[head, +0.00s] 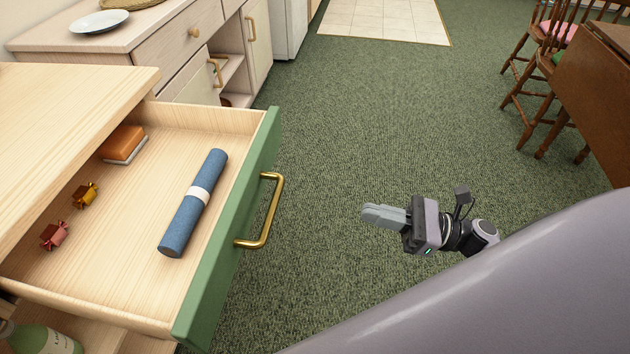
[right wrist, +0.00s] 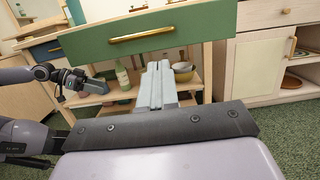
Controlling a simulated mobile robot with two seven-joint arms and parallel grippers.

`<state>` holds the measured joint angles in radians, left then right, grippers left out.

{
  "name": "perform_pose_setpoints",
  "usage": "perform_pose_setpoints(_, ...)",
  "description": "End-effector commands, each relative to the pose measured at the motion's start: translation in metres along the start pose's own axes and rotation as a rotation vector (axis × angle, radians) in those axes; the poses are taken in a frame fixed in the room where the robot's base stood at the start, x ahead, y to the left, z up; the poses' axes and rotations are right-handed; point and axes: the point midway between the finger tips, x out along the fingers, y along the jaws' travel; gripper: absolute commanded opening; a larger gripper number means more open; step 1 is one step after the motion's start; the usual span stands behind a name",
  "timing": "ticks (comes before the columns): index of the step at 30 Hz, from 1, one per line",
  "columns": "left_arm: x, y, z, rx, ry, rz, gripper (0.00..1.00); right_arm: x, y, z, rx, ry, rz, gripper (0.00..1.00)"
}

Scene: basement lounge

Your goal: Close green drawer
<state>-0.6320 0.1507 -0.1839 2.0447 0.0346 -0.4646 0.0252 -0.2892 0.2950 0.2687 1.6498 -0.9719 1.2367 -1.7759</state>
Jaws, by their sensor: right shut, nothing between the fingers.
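The green drawer (head: 228,238) is pulled well out of a light wood cabinet, in the head view. Its front has a gold handle (head: 264,212); the handle also shows in the right wrist view (right wrist: 141,35). My right gripper (head: 372,215) is shut and empty, to the right of the drawer front and apart from it, pointing at the handle side. In the right wrist view its fingers (right wrist: 156,85) lie below the drawer front. My left gripper (right wrist: 84,82) shows at the left of the right wrist view, below the drawer; its fingers are too small to judge.
Bottles and bowls (right wrist: 182,70) stand on a shelf below. Open carpet (head: 350,130) lies right of the drawer; a table (head: 595,100) and chairs stand farther right.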

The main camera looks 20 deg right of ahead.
Motion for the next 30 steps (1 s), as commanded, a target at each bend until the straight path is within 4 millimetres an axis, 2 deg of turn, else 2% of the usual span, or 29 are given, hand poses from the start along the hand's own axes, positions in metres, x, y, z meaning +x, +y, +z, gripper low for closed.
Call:
perform_pose_setpoints(5,-0.003,0.0,-0.003,0.003,-0.002,0.001,0.73,0.018,0.0,0.002,-0.004,-0.003,0.002,0.0)
perform_pose_setpoints(15,-0.01,0.0,-0.011,0.005,-0.003,0.001,0.73,0.091,0.0,0.003,-0.001,-0.005,0.001,0.0)
perform_pose_setpoints(19,-0.012,0.0,-0.012,0.004,-0.004,0.001,0.73,0.114,0.0,0.003,0.001,-0.005,0.0,0.0)
perform_pose_setpoints(24,-0.014,0.001,-0.014,0.004,-0.005,0.001,0.73,0.133,0.0,0.002,0.001,-0.003,-0.001,0.0)
perform_pose_setpoints(30,-0.014,0.001,-0.014,0.001,-0.005,0.001,0.73,0.14,0.0,0.001,0.001,-0.001,-0.001,0.0)
